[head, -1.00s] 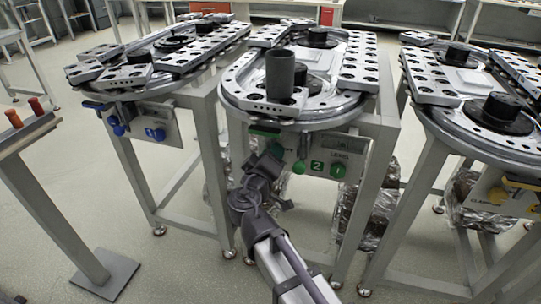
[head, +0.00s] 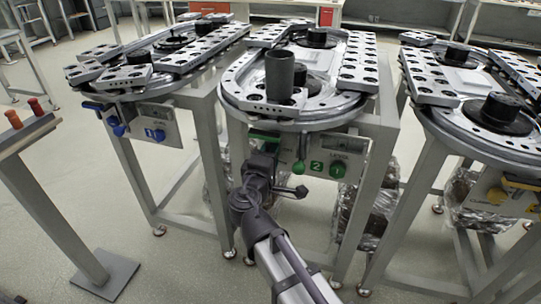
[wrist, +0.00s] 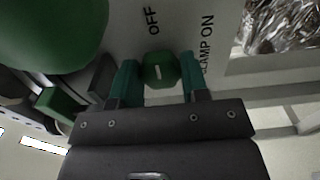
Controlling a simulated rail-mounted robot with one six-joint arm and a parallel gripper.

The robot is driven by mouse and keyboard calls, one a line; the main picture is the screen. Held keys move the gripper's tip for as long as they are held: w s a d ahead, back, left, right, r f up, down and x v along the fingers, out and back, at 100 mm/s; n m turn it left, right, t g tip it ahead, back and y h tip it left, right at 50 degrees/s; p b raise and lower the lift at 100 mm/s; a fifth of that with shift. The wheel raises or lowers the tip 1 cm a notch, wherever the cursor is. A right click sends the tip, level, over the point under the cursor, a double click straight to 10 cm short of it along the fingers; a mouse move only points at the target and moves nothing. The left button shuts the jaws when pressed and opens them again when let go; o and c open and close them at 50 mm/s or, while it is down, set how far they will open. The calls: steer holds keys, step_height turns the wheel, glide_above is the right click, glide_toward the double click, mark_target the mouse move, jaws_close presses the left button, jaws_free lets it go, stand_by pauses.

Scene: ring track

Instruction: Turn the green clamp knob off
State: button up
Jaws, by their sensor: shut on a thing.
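The green clamp knob (wrist: 160,69) is round with a short white mark that runs roughly up and down in the wrist view. The word OFF stands above it and CLAMP ON to its upper right, partly cut off by a finger. My gripper (wrist: 159,83) has its teal fingers on both sides of the knob and is shut on it. In the head view my gripper (head: 265,157) is in front of the left part of the middle station's panel and hides the knob.
A green ball (head: 300,167) hangs on a rod just right of my gripper; it looms large in the wrist view (wrist: 50,25). Right of it are a green number sign (head: 317,167) and a round green button (head: 337,170). Table legs stand on both sides.

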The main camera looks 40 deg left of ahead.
stand_by(0.4)
steer(key=o, duration=0.9)
steer(key=v, duration=1.1)
